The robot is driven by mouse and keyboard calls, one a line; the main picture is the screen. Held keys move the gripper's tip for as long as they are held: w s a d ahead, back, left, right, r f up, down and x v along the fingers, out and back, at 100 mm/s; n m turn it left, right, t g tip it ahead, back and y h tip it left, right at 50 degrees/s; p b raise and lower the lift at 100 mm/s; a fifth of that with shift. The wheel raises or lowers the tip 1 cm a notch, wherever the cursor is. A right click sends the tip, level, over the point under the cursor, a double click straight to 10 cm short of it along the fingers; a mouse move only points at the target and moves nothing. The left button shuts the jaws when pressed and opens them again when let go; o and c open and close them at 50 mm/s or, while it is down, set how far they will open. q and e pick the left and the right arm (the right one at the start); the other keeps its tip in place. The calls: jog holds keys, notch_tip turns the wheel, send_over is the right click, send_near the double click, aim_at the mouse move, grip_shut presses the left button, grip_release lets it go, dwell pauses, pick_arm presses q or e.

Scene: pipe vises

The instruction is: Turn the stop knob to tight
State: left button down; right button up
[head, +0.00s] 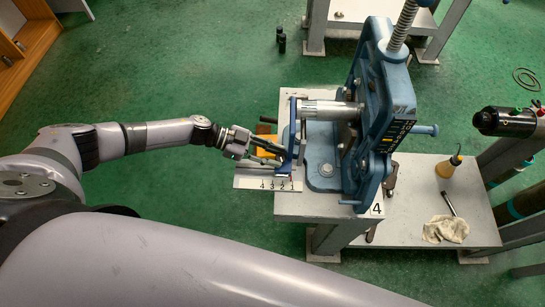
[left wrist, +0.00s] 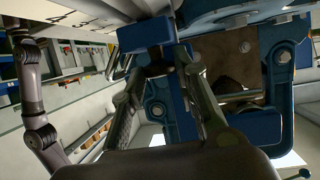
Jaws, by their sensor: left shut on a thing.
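The blue press-like machine (head: 378,115) stands on a white-topped bench, with a chrome cylinder (head: 330,109) reaching left to a narrow blue plate (head: 292,130). A white scale plate (head: 262,183) marked 4 3 2 1 juts out at its left. My left gripper (head: 281,160) is beside the blue plate, just above the scale. In the left wrist view, its fingers (left wrist: 158,64) close on a small dark part, likely the stop knob, under a blue block (left wrist: 146,33). The fingers hide most of this part, so I cannot see how far it is turned. My right gripper is not in view.
A black cylinder (head: 504,121) is at far right.

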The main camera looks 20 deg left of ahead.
pick_arm(q)
jog(key=shift+m+g, duration=0.3)
jog(key=shift+g, duration=0.1)
jog(key=c, duration=1.3)
grip_release()
jog(key=v, duration=1.2)
jog(key=shift+o, duration=0.3)
jog(key=shift+f, duration=0.1)
